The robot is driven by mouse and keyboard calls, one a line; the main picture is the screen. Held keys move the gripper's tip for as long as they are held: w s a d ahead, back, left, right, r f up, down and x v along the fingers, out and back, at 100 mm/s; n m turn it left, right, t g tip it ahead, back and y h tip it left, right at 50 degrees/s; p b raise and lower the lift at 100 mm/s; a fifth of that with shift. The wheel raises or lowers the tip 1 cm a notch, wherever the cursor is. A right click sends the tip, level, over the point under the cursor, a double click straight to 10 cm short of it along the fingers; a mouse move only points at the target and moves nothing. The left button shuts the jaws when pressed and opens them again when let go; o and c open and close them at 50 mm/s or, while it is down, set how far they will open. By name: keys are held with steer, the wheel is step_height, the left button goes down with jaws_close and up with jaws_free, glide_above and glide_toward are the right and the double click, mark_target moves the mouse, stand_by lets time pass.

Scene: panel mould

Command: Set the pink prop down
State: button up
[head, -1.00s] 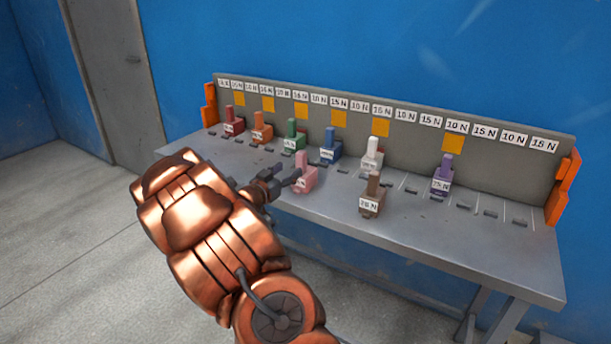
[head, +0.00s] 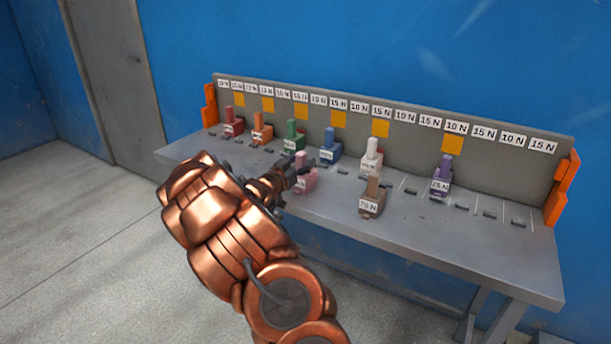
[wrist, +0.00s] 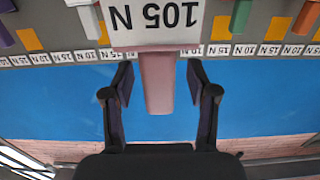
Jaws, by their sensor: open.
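The pink prop (head: 306,185) stands upright on the grey bench (head: 400,230), near its front edge. In the wrist view, which is upside down, its pink post (wrist: 158,85) hangs between my two fingers, and its white label reads 105 N. My gripper (wrist: 159,72) is open, with a gap on each side of the post. In the head view my gripper (head: 295,172) overlaps the upper part of the prop and hides some of it.
Red (head: 232,125), orange (head: 262,130), green (head: 294,140), blue (head: 329,148), white (head: 371,157) and purple (head: 441,178) props stand along the back row. A brown prop (head: 371,200) stands right of the pink one. A labelled back panel (head: 500,165) rises behind.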

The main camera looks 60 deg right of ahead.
steer(key=shift+d, duration=0.4)
jaws_close()
stand_by(0.4)
